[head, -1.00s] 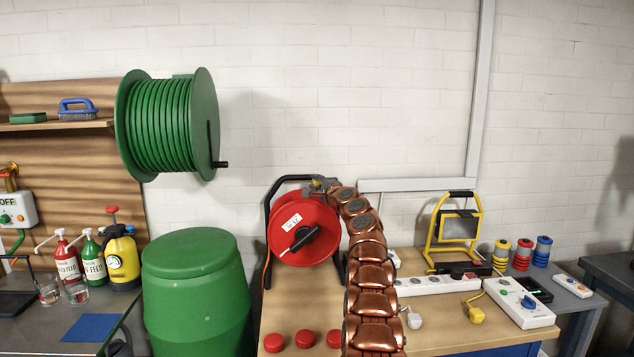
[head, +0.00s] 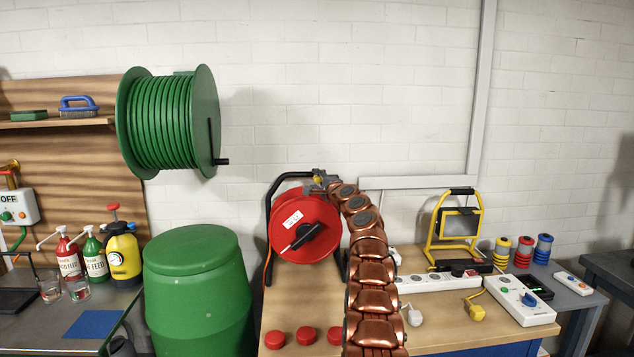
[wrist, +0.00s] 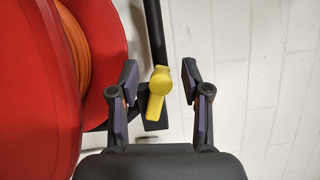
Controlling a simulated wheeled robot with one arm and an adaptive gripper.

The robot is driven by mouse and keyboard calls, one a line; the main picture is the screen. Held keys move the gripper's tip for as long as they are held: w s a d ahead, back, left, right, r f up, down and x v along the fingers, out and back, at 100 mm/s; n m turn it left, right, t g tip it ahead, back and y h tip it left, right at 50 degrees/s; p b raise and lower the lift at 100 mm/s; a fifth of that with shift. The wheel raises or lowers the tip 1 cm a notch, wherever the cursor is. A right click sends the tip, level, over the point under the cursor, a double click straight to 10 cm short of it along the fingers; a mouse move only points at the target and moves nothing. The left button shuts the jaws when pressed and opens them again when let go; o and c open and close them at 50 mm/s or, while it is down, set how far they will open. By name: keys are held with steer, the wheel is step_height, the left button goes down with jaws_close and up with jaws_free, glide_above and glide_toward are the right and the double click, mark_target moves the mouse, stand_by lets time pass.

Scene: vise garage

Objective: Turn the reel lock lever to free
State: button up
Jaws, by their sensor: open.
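The red cable reel (head: 284,243) stands in a black tube frame on the workbench, with a white label and a black crank (head: 307,236) on its face. The yellow lever (wrist: 158,93) is on the black frame bar beside the reel in the wrist view. Its round hub is up and its narrow arm points down, slightly left. My gripper (wrist: 160,73) is open, with one finger on each side of the lever. Gaps show between lever and fingers; depth is hard to tell. In the head view my gripper (head: 324,182) is at the frame's top right, and the lever is small there.
The bench holds red caps (head: 305,336) in front, a white power strip (head: 440,283), and a yellow work lamp (head: 432,246) to the right. A green barrel (head: 200,290) stands left of the bench. A green hose reel (head: 168,125) hangs on the wall. Bare wall is behind the frame.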

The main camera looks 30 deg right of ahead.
mark_target(317, 180)
steer(key=shift+s+a+r, duration=0.1)
steer(key=shift+s, duration=0.2)
steer(key=shift+s, duration=0.9)
steer(key=shift+s+f, duration=0.2)
steer(key=shift+s, duration=1.15)
steer(key=shift+s+r, duration=0.1)
steer(key=shift+s, duration=1.05)
steer(key=shift+f, duration=0.2)
